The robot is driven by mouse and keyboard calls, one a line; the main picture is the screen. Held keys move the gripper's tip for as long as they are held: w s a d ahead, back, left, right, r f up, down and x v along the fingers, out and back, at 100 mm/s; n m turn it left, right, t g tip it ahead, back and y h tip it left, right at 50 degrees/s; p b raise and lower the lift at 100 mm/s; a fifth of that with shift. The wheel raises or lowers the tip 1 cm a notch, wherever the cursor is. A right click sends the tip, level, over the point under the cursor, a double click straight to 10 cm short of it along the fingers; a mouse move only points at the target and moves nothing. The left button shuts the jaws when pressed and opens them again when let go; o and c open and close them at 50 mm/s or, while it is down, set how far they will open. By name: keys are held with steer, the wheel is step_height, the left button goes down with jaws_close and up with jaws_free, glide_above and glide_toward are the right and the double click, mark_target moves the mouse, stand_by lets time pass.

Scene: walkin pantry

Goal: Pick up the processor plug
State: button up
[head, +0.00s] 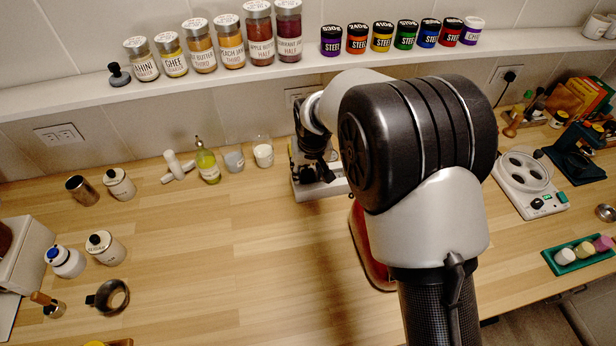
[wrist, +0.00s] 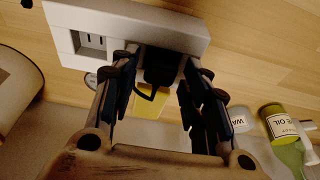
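A black plug (wrist: 160,66) sits at a white socket block (wrist: 75,20) in the wrist view, with a thin dark loop, likely its cord, hanging from it. A yellow patch (wrist: 151,106) shows just below the plug; I cannot tell if it is a tag on the cord. My gripper (wrist: 155,80) is open, with one finger on each side of the plug. A gap shows at the left finger; contact on the right is unclear. In the head view my gripper (head: 318,172) is over the socket block (head: 312,190), and the plug cannot be made out.
An oil bottle (head: 207,166), a grey jar (head: 234,160) and a white-filled jar (head: 263,153) stand left of the block. A shelf (head: 200,84) with several jars runs above. A red item (head: 362,240) is partly hidden by my arm. The counter's middle left is clear.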

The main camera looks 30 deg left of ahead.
steer(key=c, duration=0.8)
steer(key=shift+r, duration=0.1)
step_height(320, 180, up, 20)
steer(key=p, duration=0.5)
step_height(320, 180, up, 5)
steer(key=p, duration=0.4)
glide_above(308, 174)
steer(key=shift+w, duration=0.1)
